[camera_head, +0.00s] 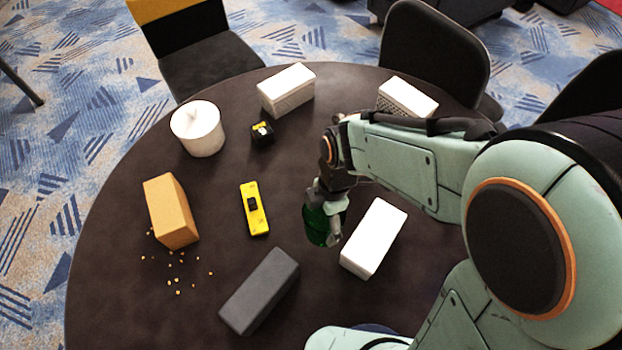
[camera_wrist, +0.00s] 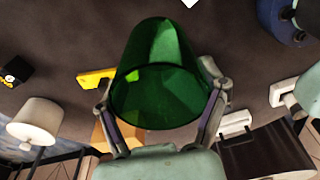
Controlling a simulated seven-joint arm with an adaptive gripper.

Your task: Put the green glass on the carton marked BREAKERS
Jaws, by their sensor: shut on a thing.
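The green glass (camera_head: 318,228) is between the fingers of my gripper (camera_head: 326,205), near the middle of the round table. In the wrist view the glass (camera_wrist: 160,80) fills the centre, with one finger of my gripper (camera_wrist: 161,105) on each side; the gripper is shut on it. I cannot tell if the glass touches the table. No BREAKERS marking is readable on any box. White boxes stand at the back (camera_head: 287,90), at the back right (camera_head: 408,97) and just right of the glass (camera_head: 374,238). A dark grey box (camera_head: 259,290) lies in front.
A tan box (camera_head: 171,211) with scattered crumbs (camera_head: 178,275) is at the left. A yellow tool (camera_head: 254,209), a small black-and-yellow block (camera_head: 262,133) and a white cylinder (camera_head: 198,129) also stand on the dark table (camera_head: 110,270). Chairs surround it.

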